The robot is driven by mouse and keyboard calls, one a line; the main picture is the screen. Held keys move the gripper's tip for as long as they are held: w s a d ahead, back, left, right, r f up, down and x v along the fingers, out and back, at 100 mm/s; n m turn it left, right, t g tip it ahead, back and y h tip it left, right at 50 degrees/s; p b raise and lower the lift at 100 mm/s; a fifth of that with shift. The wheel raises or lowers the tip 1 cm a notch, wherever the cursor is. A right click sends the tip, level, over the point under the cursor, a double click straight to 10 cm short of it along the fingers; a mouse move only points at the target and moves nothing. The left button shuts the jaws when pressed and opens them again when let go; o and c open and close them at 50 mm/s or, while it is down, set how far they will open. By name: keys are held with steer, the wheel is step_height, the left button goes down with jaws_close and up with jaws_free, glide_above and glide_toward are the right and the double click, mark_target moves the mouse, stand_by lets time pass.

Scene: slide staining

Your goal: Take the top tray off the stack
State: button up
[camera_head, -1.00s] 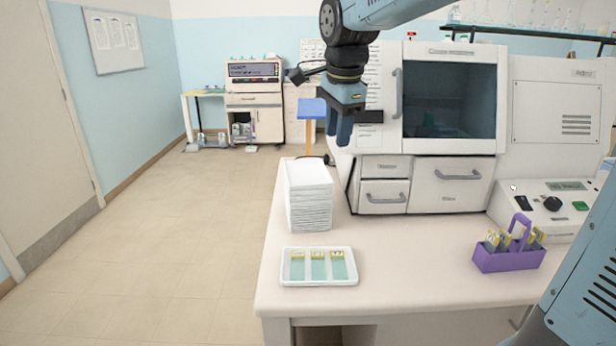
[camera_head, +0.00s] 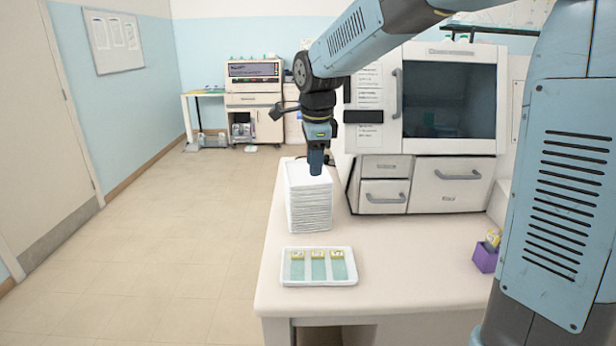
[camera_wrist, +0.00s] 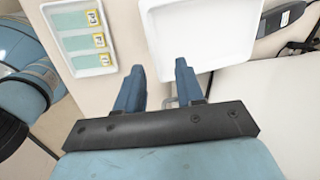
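A stack of white trays (camera_head: 310,205) stands on the bench top near its back left. The top tray (camera_head: 297,178) is level on the pile and shows in the wrist view (camera_wrist: 205,30) as a white rectangle just beyond the fingertips. My gripper (camera_head: 316,172) points down at the stack's upper right part, its fingers overlapping the top tray in the head view. In the wrist view my gripper (camera_wrist: 161,72) has its two blue fingers apart with nothing between them. Whether the fingertips touch the tray cannot be told.
A white tray with several slides (camera_head: 318,282) lies in front of the stack. A cabinet machine with drawers (camera_head: 424,150) stands close on the right. A purple slide holder (camera_head: 484,259) is partly hidden by my arm.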

mark_target(313, 185)
steer(key=shift+w+a+f, duration=0.1)
steer(key=shift+w+f, duration=0.05)
steer(key=shift+f, duration=2.5)
jaws_close()
